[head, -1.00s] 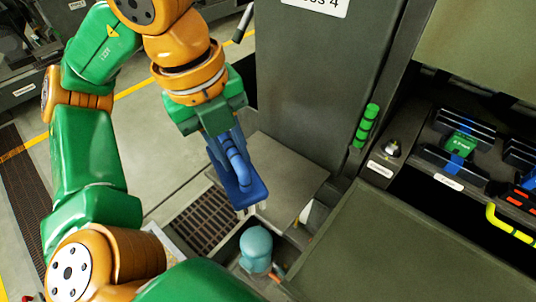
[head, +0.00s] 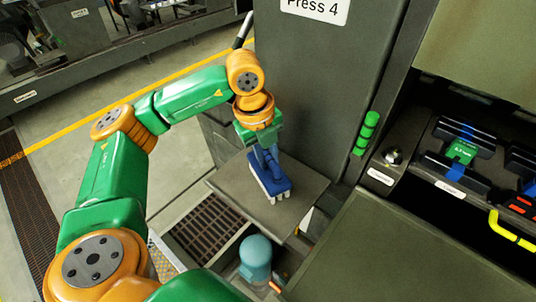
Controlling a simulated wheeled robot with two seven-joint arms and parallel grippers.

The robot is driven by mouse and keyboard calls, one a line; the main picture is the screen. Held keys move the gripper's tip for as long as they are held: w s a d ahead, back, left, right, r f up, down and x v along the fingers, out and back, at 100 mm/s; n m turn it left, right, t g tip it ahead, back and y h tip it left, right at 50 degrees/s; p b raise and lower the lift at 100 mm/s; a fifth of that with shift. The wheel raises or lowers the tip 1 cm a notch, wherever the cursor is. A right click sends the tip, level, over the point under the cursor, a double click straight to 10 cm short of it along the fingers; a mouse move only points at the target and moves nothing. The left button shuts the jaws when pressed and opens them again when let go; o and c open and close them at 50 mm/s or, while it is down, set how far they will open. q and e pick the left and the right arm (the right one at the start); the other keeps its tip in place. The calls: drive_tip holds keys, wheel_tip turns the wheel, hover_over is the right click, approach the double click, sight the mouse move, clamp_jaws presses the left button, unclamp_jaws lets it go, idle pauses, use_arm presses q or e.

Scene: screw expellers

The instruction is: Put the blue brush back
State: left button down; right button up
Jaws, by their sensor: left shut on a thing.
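The blue brush (head: 269,178) has a blue body and pale bristles pointing down. My left gripper (head: 262,150) is shut on its upper part, and the fingers are partly hidden by the brush and the wrist. The brush is over the flat grey shelf (head: 308,192) beside the press cabinet; whether the bristles touch the shelf I cannot tell. My right gripper is not in view.
The press cabinet marked Press 4 (head: 300,90) rises behind the shelf. A floor grate (head: 205,228) and a teal rounded object (head: 256,252) in a recess lie in front. A dark panel (head: 385,250) is at right.

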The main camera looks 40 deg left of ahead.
use_arm(q)
drive_tip(key=shift+f, duration=0.2)
drive_tip(key=c, duration=0.8)
unclamp_jaws()
drive_tip(key=shift+d+r, duration=0.1)
drive_tip(key=shift+o, duration=0.2)
drive_tip(key=shift+s+r, duration=0.1)
drive_tip(key=shift+r, duration=0.45)
drive_tip(key=r, duration=0.5)
drive_tip(key=shift+s+a+r+b, duration=0.35)
drive_tip(key=shift+s+a, duration=0.05)
wheel_tip(320, 180, up, 4)
drive_tip(key=r+p, duration=0.1)
drive_tip(key=p, duration=0.1)
hover_over(261, 170)
drive_tip(key=shift+s+a+r, duration=0.1)
drive_tip(key=shift+s+r, duration=0.1)
